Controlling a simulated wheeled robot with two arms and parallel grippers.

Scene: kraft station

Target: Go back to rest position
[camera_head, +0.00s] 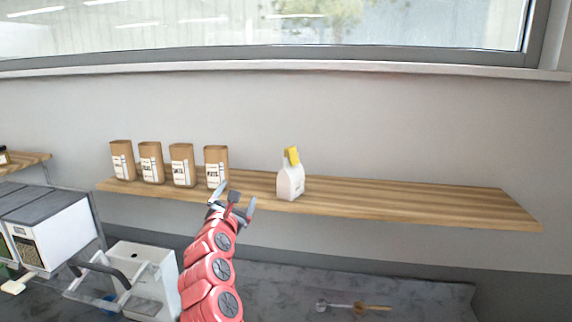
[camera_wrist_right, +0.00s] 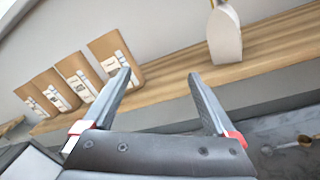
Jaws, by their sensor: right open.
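My right gripper (camera_head: 233,200) is raised in front of the wooden shelf (camera_head: 400,199), at about the height of its front edge. Its fingers are spread and nothing is between them, as the right wrist view (camera_wrist_right: 160,85) also shows. The red right arm reaches up from the bottom of the head view. A white bag (camera_head: 290,181) with a yellow top stands upright on the shelf, to the right of the gripper and apart from it. The rightmost brown bag (camera_head: 216,167) stands just behind the gripper. My left gripper is not in view.
Several brown bags with white labels, one of them here (camera_head: 151,163), stand in a row on the shelf's left part. A white machine (camera_head: 150,275) stands below left. Two utensils (camera_head: 353,307) lie on the dark counter (camera_head: 420,300). The shelf's right part is clear.

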